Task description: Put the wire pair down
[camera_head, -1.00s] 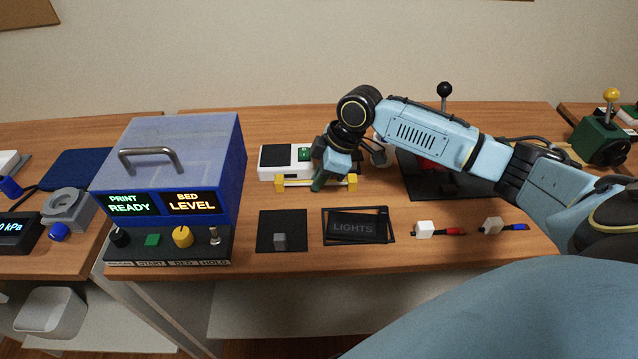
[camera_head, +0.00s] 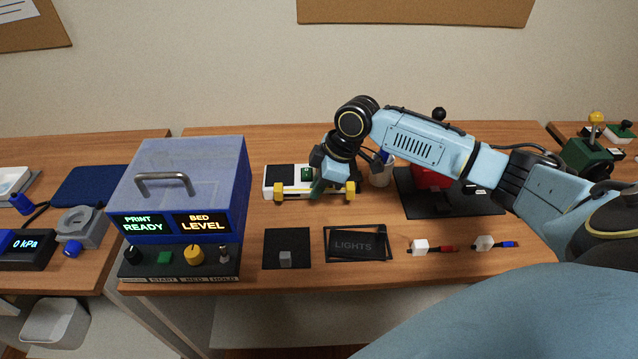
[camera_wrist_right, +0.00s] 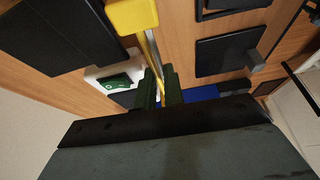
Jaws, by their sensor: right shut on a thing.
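The wire pair (camera_head: 334,196) has a yellow block at each end, with thin wires running between them. My right gripper (camera_head: 318,188) is shut on the wires about midway between the blocks. In the head view the pair lies across the front edge of a white and black box with a green switch (camera_head: 307,174). I cannot tell whether it touches the box or hangs above it. In the right wrist view one yellow block (camera_wrist_right: 133,12) is near the top, and its wires run down between the dark green fingers (camera_wrist_right: 158,90). My left gripper is out of view.
A blue printer box (camera_head: 190,180) stands at the left. In front are a black pad with a grey block (camera_head: 285,258), a LIGHTS panel (camera_head: 353,245) and two white connectors (camera_head: 420,246). A cup (camera_head: 381,172) stands behind my wrist. Bare wood shows between these things.

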